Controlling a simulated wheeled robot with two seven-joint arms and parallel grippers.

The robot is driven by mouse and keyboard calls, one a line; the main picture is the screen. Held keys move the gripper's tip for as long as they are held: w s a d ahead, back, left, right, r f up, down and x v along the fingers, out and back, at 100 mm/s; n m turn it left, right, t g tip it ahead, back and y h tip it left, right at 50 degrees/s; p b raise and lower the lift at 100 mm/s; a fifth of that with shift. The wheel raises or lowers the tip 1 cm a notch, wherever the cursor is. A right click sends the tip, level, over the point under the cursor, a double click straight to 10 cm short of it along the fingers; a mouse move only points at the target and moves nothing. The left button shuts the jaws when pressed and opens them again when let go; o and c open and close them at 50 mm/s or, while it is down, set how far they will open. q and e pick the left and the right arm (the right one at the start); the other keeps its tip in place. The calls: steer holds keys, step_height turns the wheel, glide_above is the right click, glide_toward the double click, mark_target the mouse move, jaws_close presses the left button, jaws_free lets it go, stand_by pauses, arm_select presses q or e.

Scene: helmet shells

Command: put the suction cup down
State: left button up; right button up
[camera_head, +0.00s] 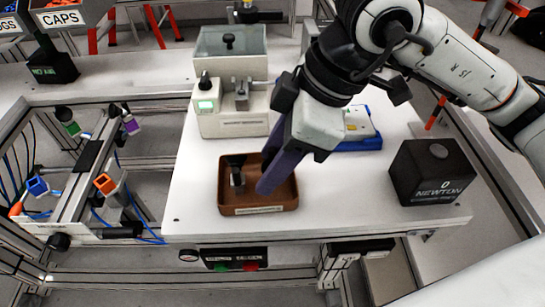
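A small suction cup (236,172) with a dark flared top and a pale metallic body is in the brown tray (227,205), in the tray's left half. My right gripper (268,186) reaches down from the upper right, its dark purple finger over the tray's right half, just right of the suction cup. A narrow gap shows between finger and cup in this view. The finger hides part of the tray, and I see the gripper side-on, so its opening is not clear. My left gripper is not in view.
A beige machine (229,105) stands behind the tray. A blue-based device (357,125) is partly behind my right gripper. A black box marked NEWTON (432,172) sits on the right of the white table (345,205). The table's front is clear.

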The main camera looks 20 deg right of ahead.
steer(key=shift+d+r, duration=0.1)
steer(key=shift+r, duration=0.35)
steer(key=v, duration=1.1)
steer(key=shift+r, duration=0.2)
